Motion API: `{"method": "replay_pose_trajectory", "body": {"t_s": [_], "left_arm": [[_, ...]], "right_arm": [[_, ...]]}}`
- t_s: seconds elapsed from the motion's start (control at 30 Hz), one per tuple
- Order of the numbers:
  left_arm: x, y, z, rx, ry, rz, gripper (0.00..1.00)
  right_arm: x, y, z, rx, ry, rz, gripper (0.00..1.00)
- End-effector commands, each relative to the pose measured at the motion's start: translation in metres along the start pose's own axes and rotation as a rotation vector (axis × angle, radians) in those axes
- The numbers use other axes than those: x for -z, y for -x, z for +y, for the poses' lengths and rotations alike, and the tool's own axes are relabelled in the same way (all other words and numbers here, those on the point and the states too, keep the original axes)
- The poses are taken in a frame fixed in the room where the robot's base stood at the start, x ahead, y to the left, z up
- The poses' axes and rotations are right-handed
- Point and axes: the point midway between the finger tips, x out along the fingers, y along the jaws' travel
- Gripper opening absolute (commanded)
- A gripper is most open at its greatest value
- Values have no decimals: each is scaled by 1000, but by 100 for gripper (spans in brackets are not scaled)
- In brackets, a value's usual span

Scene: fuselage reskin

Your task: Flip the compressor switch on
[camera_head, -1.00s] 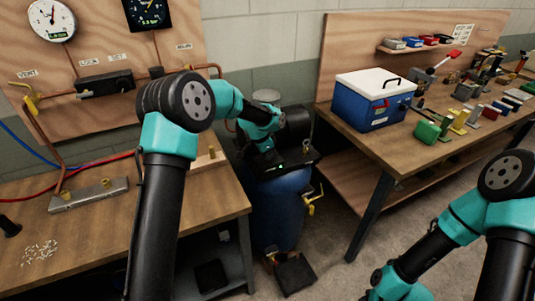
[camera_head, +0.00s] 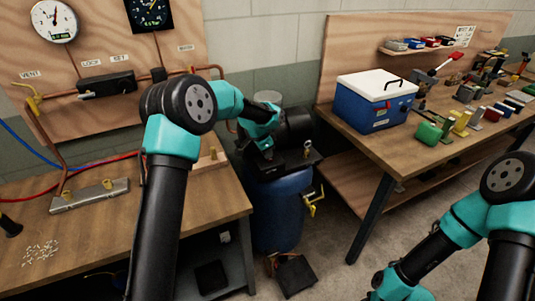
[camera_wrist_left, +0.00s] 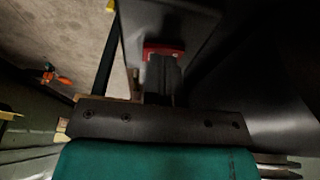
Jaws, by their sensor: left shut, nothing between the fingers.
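The compressor (camera_head: 280,205) is a blue tank with a black motor (camera_head: 296,128) on top, standing on the floor between the two benches. My left gripper (camera_head: 264,158) is over the black top of the compressor, partly hidden by my own wrist. In the left wrist view its fingers (camera_wrist_left: 163,78) are shut and empty. A small red piece (camera_wrist_left: 164,48) shows just at the fingertips, against a dark surface. It may be the compressor switch; I cannot tell whether it is touched or which way it is set. My right arm is at the lower right, its gripper outside the frame.
The left bench (camera_head: 215,215) stands close beside the compressor, with a gauge board behind it. The right bench (camera_head: 352,120) carries a blue cooler (camera_head: 368,106) with a white lid. A yellow valve handle (camera_head: 313,206) sticks out from the tank. A dark pedal-like box (camera_head: 295,275) lies on the floor.

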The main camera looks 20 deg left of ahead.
Motion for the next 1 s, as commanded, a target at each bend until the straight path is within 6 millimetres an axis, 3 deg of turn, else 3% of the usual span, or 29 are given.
{"method": "replay_pose_trajectory", "body": {"t_s": [0.27, 0.8, 1.0], "left_arm": [[3, 19, -3, 3, 3, 2, 0], [6, 116, -6, 4, 8, 3, 0], [6, 136, -5, 2, 8, 1, 0]], "right_arm": [[0, 0, 0, 0, 0, 0, 43], [0, 0, 0, 0, 0, 0, 43], [0, 0, 0, 0, 0, 0, 43]]}}
